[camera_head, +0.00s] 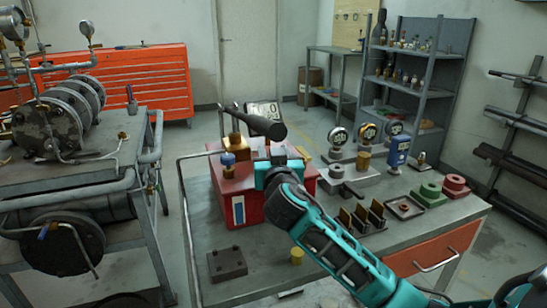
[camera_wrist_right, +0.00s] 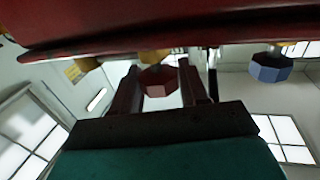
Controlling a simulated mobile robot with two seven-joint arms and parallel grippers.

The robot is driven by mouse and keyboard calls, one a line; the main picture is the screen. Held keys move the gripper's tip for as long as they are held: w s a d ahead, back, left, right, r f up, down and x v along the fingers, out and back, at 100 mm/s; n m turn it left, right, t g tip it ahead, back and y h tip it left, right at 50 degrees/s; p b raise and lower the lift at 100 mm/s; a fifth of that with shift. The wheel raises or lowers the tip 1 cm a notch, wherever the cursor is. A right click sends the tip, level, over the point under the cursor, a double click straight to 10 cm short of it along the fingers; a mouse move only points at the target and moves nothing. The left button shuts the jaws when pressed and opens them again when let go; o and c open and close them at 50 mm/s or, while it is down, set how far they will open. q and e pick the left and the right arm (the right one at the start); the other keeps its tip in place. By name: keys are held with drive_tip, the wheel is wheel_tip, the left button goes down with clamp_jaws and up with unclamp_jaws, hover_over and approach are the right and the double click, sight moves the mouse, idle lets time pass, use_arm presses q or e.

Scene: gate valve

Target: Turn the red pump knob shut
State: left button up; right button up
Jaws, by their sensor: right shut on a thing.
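My right gripper (camera_head: 278,160) is at the pump's top right and hides the red knob in that view. In the right wrist view the red knob (camera_wrist_right: 160,82), eight-sided, sits between the two fingers of my right gripper (camera_wrist_right: 158,74), which is shut on it. The blue knob also shows there (camera_wrist_right: 268,68), apart from the fingers. My left gripper is not in view.
On the workbench (camera_head: 330,238) are gauges (camera_head: 338,136), a blue bottle-like unit (camera_head: 398,152), dark upright blocks (camera_head: 362,216) and a dark plate (camera_head: 227,264). A piping stand (camera_head: 70,120) is at left. The bench's front middle has free room.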

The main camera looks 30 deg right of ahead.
drive_tip(key=m+h, duration=0.1)
drive_tip(key=m+g+h+b, duration=0.1)
drive_tip(key=g+h+b, duration=0.1)
drive_tip(key=shift+a+f+m, duration=0.1)
drive_tip(key=shift+f+m, duration=0.15)
drive_tip(key=shift+m, duration=0.15)
drive_tip(key=m+g+h+b, duration=0.2)
drive_tip(key=g+h+b, duration=0.1)
drive_tip(key=shift+r+m+g+h, duration=0.15)
drive_tip(key=shift+m+g+h, duration=0.15)
drive_tip(key=shift+m, duration=0.1)
drive_tip(key=shift+r+g+b, duration=0.1)
drive_tip(key=shift+g+b, duration=0.2)
drive_tip(key=shift+b, duration=0.15)
drive_tip(key=shift+r+m+g+h, duration=0.1)
drive_tip(key=shift+m+g+h, duration=0.2)
drive_tip(key=o, duration=1)
drive_tip(key=shift+c, duration=0.2)
drive_tip(key=b+v, duration=0.2)
drive_tip(key=v, duration=1)
drive_tip(key=shift+s+a, duration=0.25)
drive_tip(key=shift+s, duration=0.05)
